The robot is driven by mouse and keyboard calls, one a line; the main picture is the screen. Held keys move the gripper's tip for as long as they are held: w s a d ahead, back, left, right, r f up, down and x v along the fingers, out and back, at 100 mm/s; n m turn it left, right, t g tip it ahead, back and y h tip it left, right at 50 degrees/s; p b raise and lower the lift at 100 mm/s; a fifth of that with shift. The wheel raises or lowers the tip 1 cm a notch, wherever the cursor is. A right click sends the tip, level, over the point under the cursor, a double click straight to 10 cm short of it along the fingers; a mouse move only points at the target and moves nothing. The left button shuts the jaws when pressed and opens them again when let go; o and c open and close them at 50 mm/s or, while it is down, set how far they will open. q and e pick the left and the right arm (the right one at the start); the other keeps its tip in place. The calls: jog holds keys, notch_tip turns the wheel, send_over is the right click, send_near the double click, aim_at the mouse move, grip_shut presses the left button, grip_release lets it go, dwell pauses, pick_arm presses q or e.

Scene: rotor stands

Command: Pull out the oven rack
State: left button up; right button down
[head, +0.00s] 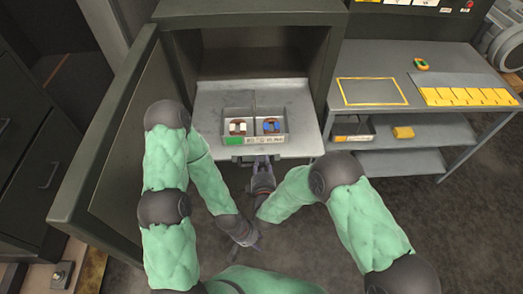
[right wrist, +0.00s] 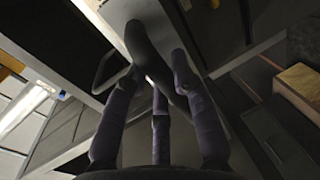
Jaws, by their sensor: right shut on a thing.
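The oven rack (head: 303,118) is a grey metal shelf that sticks out of the front of the open oven (head: 261,50). A divided bin (head: 255,108) with rotors sits on it. My right gripper (head: 261,165) is at the middle of the rack's front edge, shut on the rack's handle (head: 240,159). In the right wrist view its fingers (right wrist: 160,75) close around a dark bar beneath the light panel. My left gripper (head: 254,243) hangs low in front of the rack, away from it; its finger opening is too small to tell.
The oven door (head: 110,135) stands open on the left, beside my left arm. A grey bench (head: 400,110) with a yellow-framed area, yellow blocks and a small device stands at the right. A dark cabinet (head: 35,150) is at the far left. Floor shows below the rack.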

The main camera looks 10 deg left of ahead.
jog(key=shift+v, duration=0.85)
jog(key=shift+f, duration=0.25)
jog(key=c, duration=1.3)
grip_release()
jog(key=v, duration=1.2)
jog(key=shift+d, duration=0.1)
